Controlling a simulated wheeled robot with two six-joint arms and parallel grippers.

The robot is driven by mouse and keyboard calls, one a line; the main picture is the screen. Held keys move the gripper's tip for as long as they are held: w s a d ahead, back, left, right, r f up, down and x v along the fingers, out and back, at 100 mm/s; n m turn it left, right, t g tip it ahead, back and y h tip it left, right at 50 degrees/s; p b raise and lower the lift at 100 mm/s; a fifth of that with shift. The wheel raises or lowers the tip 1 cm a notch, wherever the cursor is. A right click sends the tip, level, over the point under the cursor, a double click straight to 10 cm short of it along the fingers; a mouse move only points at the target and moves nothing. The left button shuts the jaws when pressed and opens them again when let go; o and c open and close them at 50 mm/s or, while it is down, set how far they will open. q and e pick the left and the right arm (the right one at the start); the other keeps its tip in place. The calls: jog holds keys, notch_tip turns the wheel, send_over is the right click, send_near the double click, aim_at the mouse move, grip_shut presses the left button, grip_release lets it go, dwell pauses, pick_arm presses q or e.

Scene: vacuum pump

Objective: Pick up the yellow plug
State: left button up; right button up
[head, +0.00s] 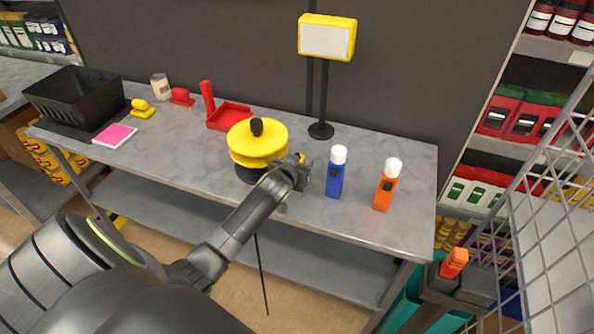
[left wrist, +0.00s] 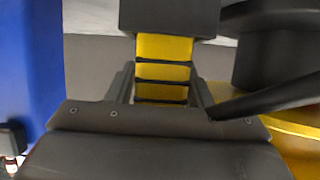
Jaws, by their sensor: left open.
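The yellow plug (left wrist: 164,65), banded with black rings, shows upright in the middle of the left wrist view. It stands between the two fingers of my left gripper (left wrist: 162,88), which are open around it. I cannot tell whether they touch it. In the head view my left gripper (head: 299,174) is at the right side of the yellow pump (head: 257,143) with its black knob. Only a small yellow bit of the plug (head: 301,157) shows there, mostly hidden by the gripper. My right gripper is not in view.
A blue bottle (head: 336,174) stands close right of my gripper, with an orange bottle (head: 387,186) beyond. A yellow-framed sign (head: 326,38) stands behind. A red holder (head: 229,117) and black basket (head: 75,97) are farther left. The grey table's (head: 185,160) front left is clear.

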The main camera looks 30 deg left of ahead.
pick_arm(q)
jog(key=c, duration=0.8)
